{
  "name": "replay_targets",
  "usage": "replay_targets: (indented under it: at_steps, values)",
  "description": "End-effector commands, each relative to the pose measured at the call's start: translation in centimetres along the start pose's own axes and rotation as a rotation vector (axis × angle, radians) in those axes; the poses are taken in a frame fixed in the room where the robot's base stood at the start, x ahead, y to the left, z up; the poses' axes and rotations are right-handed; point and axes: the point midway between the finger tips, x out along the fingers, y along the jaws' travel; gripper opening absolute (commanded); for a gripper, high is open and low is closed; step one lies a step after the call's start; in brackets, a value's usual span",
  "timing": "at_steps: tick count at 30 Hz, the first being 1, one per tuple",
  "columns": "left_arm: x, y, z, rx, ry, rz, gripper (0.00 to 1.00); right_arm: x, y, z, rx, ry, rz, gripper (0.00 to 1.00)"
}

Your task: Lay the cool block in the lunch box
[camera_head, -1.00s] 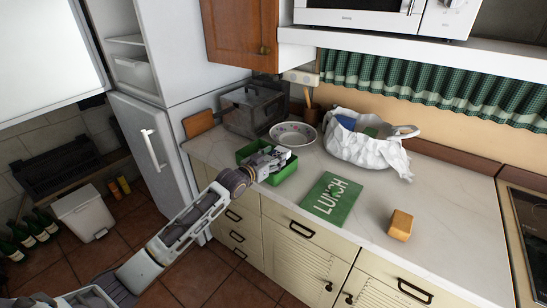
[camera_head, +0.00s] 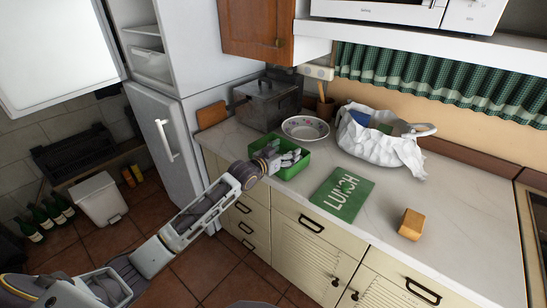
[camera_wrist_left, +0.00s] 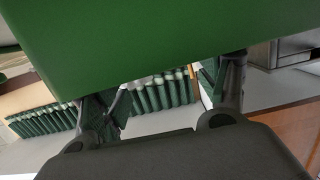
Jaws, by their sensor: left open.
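The green lunch box (camera_head: 295,173) stands open at the left part of the counter. My left gripper (camera_head: 291,158) is open, its fingers over or inside the box; how deep they reach I cannot tell. The left wrist view shows the fingers (camera_wrist_left: 165,105) spread apart, with a large green surface close above them, probably the box. I cannot make out the cool block for sure; a blue item (camera_head: 348,122) in the white bag may be it, and the box's inside is partly hidden by my gripper. My right gripper is not in view.
A green lid marked LUNCH (camera_head: 342,195) lies right of the box. Behind are a patterned bowl (camera_head: 306,128), a dark metal container (camera_head: 268,103) and the white bag (camera_head: 380,150). A tan block (camera_head: 411,224) sits front right. The counter between lid and tan block is clear.

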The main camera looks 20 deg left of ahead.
Motion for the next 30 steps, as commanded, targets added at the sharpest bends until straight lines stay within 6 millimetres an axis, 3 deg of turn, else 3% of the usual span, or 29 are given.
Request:
replay_targets:
  at_steps: [3,30]
  values:
    - [-0.1,0.0,-1.0,0.001,0.002,0.000,0.74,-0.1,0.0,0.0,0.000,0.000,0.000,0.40]
    - [-7.8,-0.1,-0.7,0.000,-0.001,-0.002,0.74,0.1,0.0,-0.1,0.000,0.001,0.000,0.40]
